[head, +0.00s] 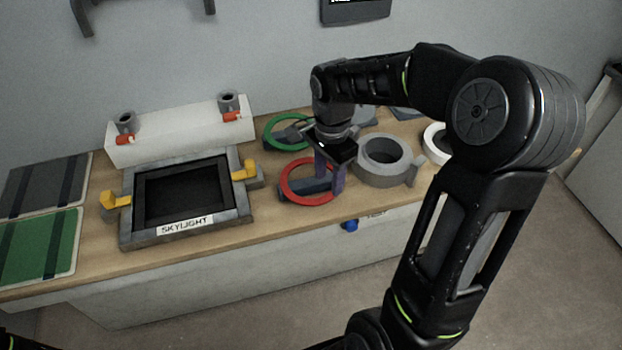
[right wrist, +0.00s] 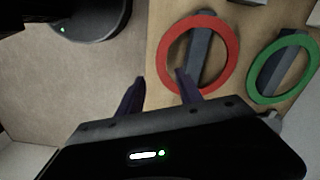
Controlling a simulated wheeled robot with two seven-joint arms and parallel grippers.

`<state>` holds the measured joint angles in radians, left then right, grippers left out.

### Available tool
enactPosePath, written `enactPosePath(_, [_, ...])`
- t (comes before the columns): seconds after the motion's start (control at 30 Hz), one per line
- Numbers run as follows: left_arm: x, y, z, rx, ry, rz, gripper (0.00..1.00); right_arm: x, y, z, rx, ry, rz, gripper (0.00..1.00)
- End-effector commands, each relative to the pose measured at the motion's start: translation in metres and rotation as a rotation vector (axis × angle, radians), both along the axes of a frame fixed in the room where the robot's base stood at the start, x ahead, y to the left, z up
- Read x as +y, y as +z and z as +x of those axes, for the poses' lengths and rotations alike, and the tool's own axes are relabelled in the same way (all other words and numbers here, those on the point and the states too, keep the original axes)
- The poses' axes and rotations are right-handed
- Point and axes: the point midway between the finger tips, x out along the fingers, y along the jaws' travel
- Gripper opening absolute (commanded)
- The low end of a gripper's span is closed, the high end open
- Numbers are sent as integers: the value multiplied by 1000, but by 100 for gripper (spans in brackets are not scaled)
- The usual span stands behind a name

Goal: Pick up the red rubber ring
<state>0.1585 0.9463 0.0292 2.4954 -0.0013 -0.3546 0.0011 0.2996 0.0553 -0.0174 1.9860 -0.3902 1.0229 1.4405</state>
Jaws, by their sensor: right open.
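The red rubber ring (head: 284,182) lies on the wooden bench, across a dark grey bar, to the right of the skylight frame. My right gripper (head: 331,180) is open and points down at the ring's right side. In the right wrist view the red ring (right wrist: 233,52) shows ahead of the right gripper (right wrist: 159,80). One finger appears outside the rim there and the other overlaps the rim from within. I cannot tell whether either touches it. Nothing is held. My left gripper is out of view.
A green ring (head: 270,137) lies behind the red one. A grey round fitting (head: 384,172) stands close on the right, with a white ring (head: 433,150) beyond. The skylight frame (head: 190,228) is on the left. The bench's front edge is near the red ring.

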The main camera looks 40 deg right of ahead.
Motion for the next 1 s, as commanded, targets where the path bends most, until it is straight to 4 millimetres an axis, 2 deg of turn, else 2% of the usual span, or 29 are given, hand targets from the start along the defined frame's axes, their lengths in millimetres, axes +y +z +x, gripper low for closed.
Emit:
enactPosePath(0.23, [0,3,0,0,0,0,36,0,-7,0,3,0,1,42])
enactPosePath(0.57, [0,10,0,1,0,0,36,0,-50,1,2,1,0,42])
enactPosePath(1.0, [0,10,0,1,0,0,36,0,-52,2,-1,1,-1,42])
